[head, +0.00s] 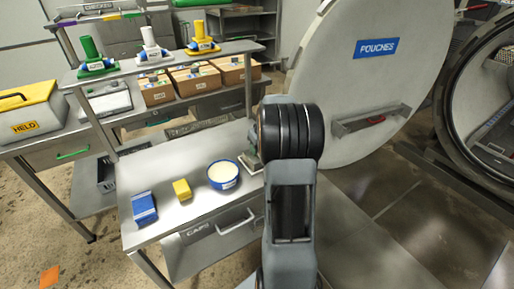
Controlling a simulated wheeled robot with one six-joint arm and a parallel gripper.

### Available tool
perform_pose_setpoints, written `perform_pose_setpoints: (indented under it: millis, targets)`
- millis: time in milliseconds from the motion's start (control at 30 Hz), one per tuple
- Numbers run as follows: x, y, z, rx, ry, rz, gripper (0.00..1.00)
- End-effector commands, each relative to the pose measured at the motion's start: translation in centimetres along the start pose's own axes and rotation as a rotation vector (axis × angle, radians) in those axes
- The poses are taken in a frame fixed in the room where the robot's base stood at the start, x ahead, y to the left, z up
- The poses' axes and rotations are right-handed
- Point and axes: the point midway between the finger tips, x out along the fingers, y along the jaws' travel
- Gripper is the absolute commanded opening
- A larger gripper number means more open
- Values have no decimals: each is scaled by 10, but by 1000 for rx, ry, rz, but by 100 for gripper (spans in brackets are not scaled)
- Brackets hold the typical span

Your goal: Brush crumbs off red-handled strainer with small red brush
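No red-handled strainer or small red brush can be clearly made out in the head view. A small red item (376,120) sits on a grey ledge (345,128) on the big round door; it is too small to identify. My own arm stands in the middle of the picture and covers the right end of the steel table (165,170). My gripper cannot be made out behind it. A small grey and white item (252,166) shows partly at the table's right end, beside my arm.
On the table are a blue block (144,208), a yellow block (182,190) and a blue bowl (223,175) with pale contents. Green (96,60), white (151,48) and yellow (202,40) tools stand on the shelf above cardboard boxes (195,80). The round door (350,60) rises at right.

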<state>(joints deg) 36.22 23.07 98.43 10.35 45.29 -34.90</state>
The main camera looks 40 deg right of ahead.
Motion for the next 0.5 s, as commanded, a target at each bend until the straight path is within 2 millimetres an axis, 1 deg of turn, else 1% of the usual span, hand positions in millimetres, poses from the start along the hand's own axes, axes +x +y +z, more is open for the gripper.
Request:
perform_pose_setpoints:
  millis: [300,500]
  targets:
    - [2,27,0,2,1,1,30]
    - [2,32,1,0,1,2,30]
